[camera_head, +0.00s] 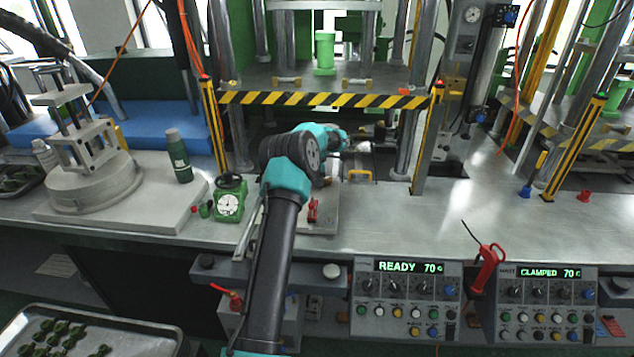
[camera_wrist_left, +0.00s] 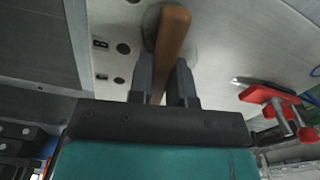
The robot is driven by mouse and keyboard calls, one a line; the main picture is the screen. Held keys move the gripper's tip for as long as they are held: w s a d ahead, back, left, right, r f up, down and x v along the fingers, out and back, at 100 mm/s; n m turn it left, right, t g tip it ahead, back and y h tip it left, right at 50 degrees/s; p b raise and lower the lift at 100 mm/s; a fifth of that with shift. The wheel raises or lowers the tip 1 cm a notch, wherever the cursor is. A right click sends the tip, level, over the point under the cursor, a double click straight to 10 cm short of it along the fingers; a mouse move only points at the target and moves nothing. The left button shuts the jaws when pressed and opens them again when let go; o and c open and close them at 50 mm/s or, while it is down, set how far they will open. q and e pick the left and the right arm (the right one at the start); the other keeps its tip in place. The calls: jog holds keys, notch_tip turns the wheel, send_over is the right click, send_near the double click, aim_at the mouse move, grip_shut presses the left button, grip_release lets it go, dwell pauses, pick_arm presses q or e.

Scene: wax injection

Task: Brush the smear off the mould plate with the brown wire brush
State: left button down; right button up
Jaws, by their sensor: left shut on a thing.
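My left gripper (camera_wrist_left: 167,65) is shut on the brown handle (camera_wrist_left: 172,35) of the wire brush, which stands out between the two dark fingers in the left wrist view. The bristles are hidden. Behind the handle is a light grey plate (camera_wrist_left: 215,45) with several dark round holes, which looks like the mould plate. A darker grey round patch (camera_wrist_left: 150,25) shows on it around the handle; I cannot tell whether it is the smear. In the head view my left arm reaches into the press, and its gripper (camera_head: 352,137) is small and partly hidden. My right gripper is not in view.
A red clamp (camera_wrist_left: 275,100) stands beside the plate. Press columns (camera_head: 404,140) and a striped bar (camera_head: 320,99) frame the work space. A green dial gauge (camera_head: 230,200), a green bottle (camera_head: 179,155) and control boxes (camera_head: 407,295) stand nearby. The bench at right front is mostly clear.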

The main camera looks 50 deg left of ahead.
pick_arm(q)
jog(key=shift+w+a+f, duration=0.1)
jog(key=shift+w+a, duration=0.85)
jog(key=shift+w, duration=0.05)
jog(key=shift+s+a, duration=0.1)
jog(key=shift+s+a, duration=0.35)
jog(key=shift+a, duration=0.05)
jog(key=shift+d, duration=0.1)
jog(key=shift+s+d, duration=0.5)
jog(key=shift+s, duration=0.1)
jog(key=shift+s+d+f, duration=0.15)
jog(key=shift+s+d, duration=0.6)
